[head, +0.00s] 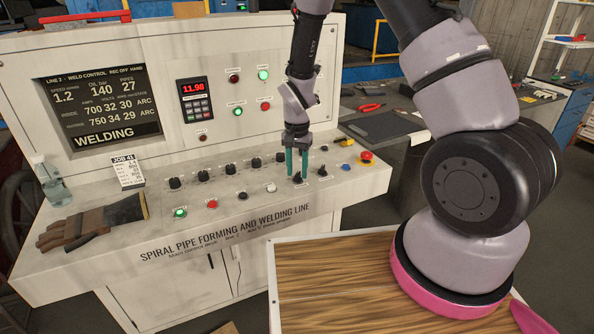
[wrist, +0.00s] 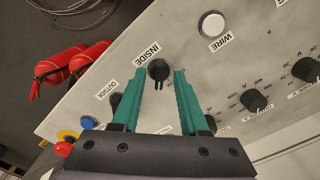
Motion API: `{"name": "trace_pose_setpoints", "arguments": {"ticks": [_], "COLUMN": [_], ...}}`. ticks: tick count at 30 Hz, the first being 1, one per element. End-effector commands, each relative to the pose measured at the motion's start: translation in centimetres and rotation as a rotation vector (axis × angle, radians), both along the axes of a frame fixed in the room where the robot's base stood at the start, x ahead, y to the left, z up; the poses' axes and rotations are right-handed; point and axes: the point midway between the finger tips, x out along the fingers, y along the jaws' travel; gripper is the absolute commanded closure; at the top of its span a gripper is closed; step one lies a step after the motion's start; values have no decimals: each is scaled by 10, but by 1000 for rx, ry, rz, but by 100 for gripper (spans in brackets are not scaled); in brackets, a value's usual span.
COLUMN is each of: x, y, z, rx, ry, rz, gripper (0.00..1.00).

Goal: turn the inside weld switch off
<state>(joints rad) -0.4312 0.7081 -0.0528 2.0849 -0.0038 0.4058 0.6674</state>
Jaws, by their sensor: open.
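The inside weld switch (wrist: 158,69) is a small black rotary knob on the pale sloping panel, with the label INSIDE beside it in the wrist view. My gripper (wrist: 160,82) is open, its two teal fingers pointing at the panel with the knob between their tips. I see no clear contact with the knob. In the head view my gripper (head: 297,172) hangs over the right part of the control desk, fingers apart, and hides most of the switch. The screen (head: 100,108) reads WELDING and shows ARC on both the inside and outside rows.
The outside switch (head: 322,171) is close on the right. A white WIRE button (head: 271,187) is to the left. A blue button (head: 346,167) and a red emergency stop (head: 366,157) lie further right. Several knobs line the desk leftward. A glove (head: 90,222) lies at the left end.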

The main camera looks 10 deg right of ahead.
Motion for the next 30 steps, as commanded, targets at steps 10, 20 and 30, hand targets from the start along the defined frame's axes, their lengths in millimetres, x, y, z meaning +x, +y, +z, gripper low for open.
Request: {"name": "trace_pose_setpoints", "arguments": {"ticks": [10,20,30], "x": [0,0,-1], "y": [0,0,0], "z": [-5,-5,-5], "rx": [0,0,1], "ry": [0,0,0], "rz": [0,1,94], "gripper": [56,100,100]}}
